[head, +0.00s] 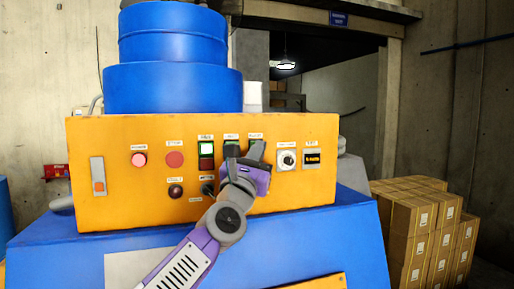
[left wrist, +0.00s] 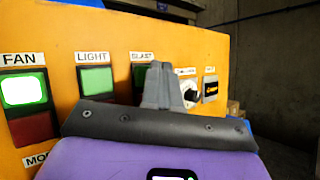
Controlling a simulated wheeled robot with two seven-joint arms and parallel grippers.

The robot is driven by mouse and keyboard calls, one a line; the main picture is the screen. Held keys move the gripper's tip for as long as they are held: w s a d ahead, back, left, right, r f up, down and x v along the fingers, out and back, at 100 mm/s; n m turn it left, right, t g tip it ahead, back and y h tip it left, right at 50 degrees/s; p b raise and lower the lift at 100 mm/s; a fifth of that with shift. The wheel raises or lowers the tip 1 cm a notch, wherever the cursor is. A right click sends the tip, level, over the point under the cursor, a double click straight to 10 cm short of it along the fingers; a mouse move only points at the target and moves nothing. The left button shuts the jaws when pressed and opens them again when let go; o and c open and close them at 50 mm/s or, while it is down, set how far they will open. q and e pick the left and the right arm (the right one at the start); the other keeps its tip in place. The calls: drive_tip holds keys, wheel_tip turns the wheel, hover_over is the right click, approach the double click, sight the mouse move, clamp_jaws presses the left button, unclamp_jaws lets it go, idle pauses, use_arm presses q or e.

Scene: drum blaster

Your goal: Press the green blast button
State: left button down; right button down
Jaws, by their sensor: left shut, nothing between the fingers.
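The blast button (left wrist: 139,76) is a dark green button under the "BLAST" label, right of the light button (left wrist: 96,81) in the left wrist view. My left gripper (left wrist: 162,72) is shut and empty, and its fingertips cover most of the blast button's right side. In the head view the left gripper (head: 256,151) is at the orange control panel (head: 110,208), just below the blast label. I cannot tell whether the fingertips touch the button. My right gripper is not in view.
The fan switch (left wrist: 22,92) glows bright at its top. Right of the gripper are a white round dial (head: 286,160) and a small amber display (head: 312,159). A pink power button (head: 139,159) is on the left. Stacked cartons (head: 412,225) stand at the right.

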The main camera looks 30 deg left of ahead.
use_arm(q)
drive_tip(key=shift+w+a, duration=0.35)
drive_tip(key=shift+a, duration=0.05)
idle(0.4)
idle(0.4)
drive_tip(key=shift+s+d, duration=0.6)
drive_tip(key=shift+d, duration=0.1)
drive_tip(key=s+d, duration=0.3)
drive_tip(key=shift+s+d, duration=0.1)
drive_tip(key=shift+d, duration=0.3)
idle(0.8)
